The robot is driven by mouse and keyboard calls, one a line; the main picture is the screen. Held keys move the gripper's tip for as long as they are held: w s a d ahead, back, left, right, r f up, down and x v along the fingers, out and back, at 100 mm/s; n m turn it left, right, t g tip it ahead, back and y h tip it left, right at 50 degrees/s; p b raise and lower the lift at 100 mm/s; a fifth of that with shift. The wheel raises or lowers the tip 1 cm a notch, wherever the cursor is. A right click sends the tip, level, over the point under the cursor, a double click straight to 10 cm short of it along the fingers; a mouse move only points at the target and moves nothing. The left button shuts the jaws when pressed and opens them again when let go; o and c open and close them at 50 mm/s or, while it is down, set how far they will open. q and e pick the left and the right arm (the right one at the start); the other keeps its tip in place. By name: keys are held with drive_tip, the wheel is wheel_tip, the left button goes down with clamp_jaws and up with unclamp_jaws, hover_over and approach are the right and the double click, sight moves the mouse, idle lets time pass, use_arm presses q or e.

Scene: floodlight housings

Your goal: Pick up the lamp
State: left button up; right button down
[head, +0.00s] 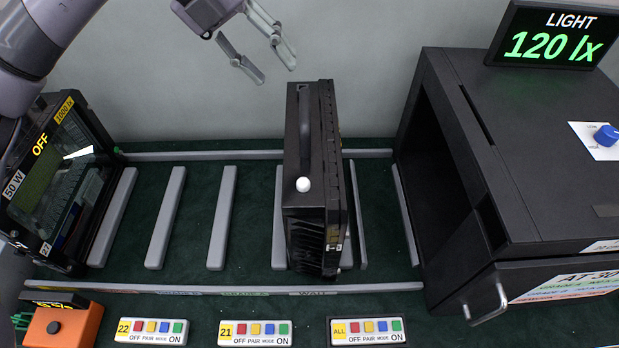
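A black lamp housing (317,200) stands upright on the green mat between grey rails, seen nearly edge-on, with a handle along its top and a white knob on it. A second lamp (62,180) stands at the left, its glass front labelled 50 W and OFF. My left gripper (267,76) hangs at the top, above and left of the middle lamp. Its fingers are apart and empty, and it touches neither lamp. My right gripper is not in view.
A large black box (520,150) with an open left side fills the right; a display (553,38) on it reads 120 lx. Remotes (255,333) lie along the front, and an orange box (62,327) is front left. The grey rails (222,215) between the lamps are bare.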

sight(301, 104)
use_arm(q)
drive_tip(key=x, duration=0.2)
drive_tip(key=p+x, duration=0.1)
drive_tip(key=x, duration=0.2)
drive_tip(key=shift+w, duration=0.25)
drive_tip(key=shift+s+d+f, duration=0.1)
drive_tip(key=shift+d+f, duration=0.1)
drive_tip(key=shift+f, duration=0.15)
drive_tip(key=shift+d+f+p, duration=0.15)
drive_tip(key=shift+f+p, duration=0.2)
drive_tip(key=shift+p, duration=0.05)
drive_tip(key=p+x, duration=0.1)
drive_tip(key=x, duration=0.2)
drive_tip(key=shift+s+f+p, duration=0.1)
drive_tip(key=shift+f+p, duration=0.2)
drive_tip(key=shift+f, duration=0.05)
drive_tip(key=shift+d+f, duration=0.2)
drive_tip(key=shift+f, duration=0.2)
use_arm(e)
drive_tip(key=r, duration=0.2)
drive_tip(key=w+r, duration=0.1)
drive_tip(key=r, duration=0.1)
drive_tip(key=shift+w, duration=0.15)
use_arm(q)
clamp_jaws()
